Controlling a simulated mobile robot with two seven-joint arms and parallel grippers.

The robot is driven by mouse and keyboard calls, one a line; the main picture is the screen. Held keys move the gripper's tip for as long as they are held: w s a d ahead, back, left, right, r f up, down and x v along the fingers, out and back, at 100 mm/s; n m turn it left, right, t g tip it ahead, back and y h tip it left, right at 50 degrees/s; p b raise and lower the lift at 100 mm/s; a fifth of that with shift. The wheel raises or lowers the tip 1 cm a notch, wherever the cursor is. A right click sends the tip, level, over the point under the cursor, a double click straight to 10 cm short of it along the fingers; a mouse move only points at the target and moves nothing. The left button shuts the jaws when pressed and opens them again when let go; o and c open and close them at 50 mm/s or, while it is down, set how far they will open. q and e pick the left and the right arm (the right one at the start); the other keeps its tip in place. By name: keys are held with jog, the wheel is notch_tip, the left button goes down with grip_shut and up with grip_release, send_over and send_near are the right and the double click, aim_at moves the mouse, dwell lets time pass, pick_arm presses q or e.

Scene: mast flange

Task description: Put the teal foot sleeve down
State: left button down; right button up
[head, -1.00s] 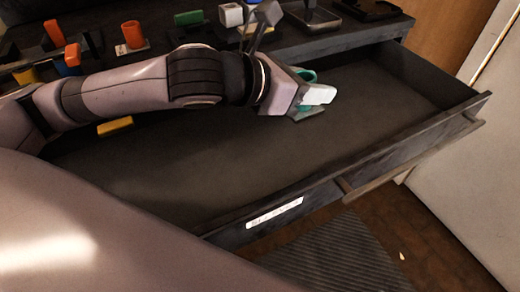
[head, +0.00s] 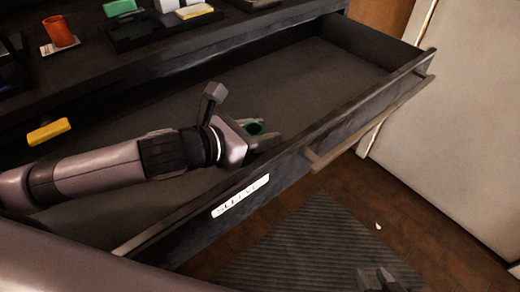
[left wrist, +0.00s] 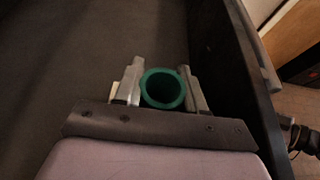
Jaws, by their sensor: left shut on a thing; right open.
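The teal foot sleeve (head: 256,127) is a short open ring, held upright between the fingers of my left gripper (head: 262,136). In the left wrist view the sleeve (left wrist: 163,88) sits between both fingertips (left wrist: 162,85), its opening facing the camera. The gripper is inside the open drawer (head: 290,85), near its front wall. I cannot tell whether the sleeve touches the drawer floor. My right gripper (head: 378,281) shows at the bottom right edge, outside the drawer, its fingers apart and nothing seen between them.
The drawer front has a white label (head: 241,196) and a long handle (head: 370,123). A yellow piece (head: 48,131) is at the left. An orange sleeve (head: 60,32) and a green piece (head: 120,8) stand on the top behind. The drawer floor is mostly bare.

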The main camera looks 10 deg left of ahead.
pick_arm(q)
jog(key=shift+f+b, duration=0.65)
jog(key=shift+f, duration=1.3)
jog(key=shift+f, duration=0.2)
jog(key=c, duration=0.7)
grip_release()
jog(key=shift+o, duration=0.2)
jog(key=shift+r, duration=0.2)
jog(key=p+v, duration=0.1)
jog(key=v, duration=0.9)
jog(key=shift+v, duration=0.95)
